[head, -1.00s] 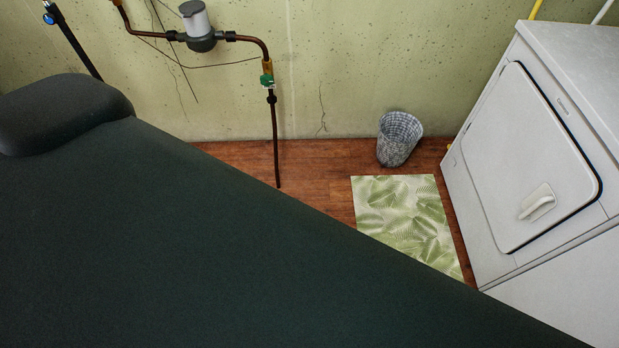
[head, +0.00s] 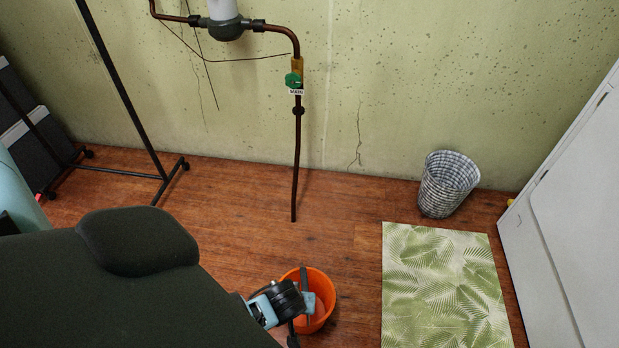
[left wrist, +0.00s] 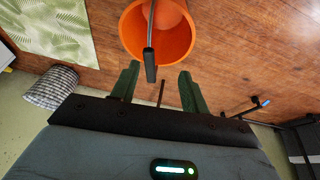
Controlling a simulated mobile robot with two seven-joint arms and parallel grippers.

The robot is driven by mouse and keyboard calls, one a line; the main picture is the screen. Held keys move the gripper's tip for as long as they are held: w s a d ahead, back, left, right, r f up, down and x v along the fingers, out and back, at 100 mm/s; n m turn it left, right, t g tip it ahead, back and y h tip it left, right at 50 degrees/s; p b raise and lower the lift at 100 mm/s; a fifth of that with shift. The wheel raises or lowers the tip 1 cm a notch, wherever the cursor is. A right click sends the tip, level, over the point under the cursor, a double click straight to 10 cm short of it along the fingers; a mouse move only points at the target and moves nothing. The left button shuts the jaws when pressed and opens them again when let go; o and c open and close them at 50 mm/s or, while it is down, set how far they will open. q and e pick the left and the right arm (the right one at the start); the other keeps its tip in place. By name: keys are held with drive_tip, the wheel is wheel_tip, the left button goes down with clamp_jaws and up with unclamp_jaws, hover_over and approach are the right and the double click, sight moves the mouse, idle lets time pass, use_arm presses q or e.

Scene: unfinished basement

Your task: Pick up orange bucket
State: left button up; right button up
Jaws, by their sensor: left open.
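The orange bucket (head: 327,287) stands on the wood floor at the bottom middle of the head view, partly covered by my left gripper (head: 306,296). In the left wrist view the bucket (left wrist: 175,40) is at the top centre with its open mouth toward the camera. My left gripper (left wrist: 158,72) is open there, its two green fingers apart at the bucket's near rim. A thin dark bar with a thicker end, which looks like the bucket's handle (left wrist: 150,62), shows between the fingers; I cannot tell whether they touch it. My right gripper is not in view.
A green leaf-pattern mat (head: 440,285) lies right of the bucket. A woven basket (head: 448,185) stands by the wall, and a white appliance (head: 570,200) is at the right. A pipe (head: 296,160) runs down the wall. A black rack (head: 125,95) stands at the left.

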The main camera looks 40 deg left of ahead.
use_arm(q)
drive_tip(key=n+y+b, duration=0.1)
drive_tip(key=n+b, duration=0.1)
drive_tip(key=b, duration=0.2)
hover_over(305, 283)
drive_tip(key=s+d, duration=0.2)
drive_tip(key=f, duration=0.3)
drive_tip(key=shift+s, duration=0.2)
drive_tip(key=shift+w, duration=0.3)
drive_tip(key=shift+w+a+r+n, duration=0.1)
drive_tip(key=shift+w+r+n, duration=0.05)
drive_tip(key=shift+n, duration=0.15)
drive_tip(key=shift+b+x, duration=0.65)
drive_tip(key=shift+x, duration=0.7)
drive_tip(key=shift+a+f, duration=0.1)
drive_tip(key=shift+f, duration=0.1)
drive_tip(key=b+x, duration=0.3)
drive_tip(key=x, duration=0.1)
drive_tip(key=shift+s+f, duration=0.2)
drive_tip(key=shift+s, duration=0.1)
drive_tip(key=shift+w+a+f, duration=0.1)
drive_tip(key=shift+w+f, duration=0.05)
drive_tip(key=shift+f, duration=0.1)
drive_tip(key=shift+r, duration=0.1)
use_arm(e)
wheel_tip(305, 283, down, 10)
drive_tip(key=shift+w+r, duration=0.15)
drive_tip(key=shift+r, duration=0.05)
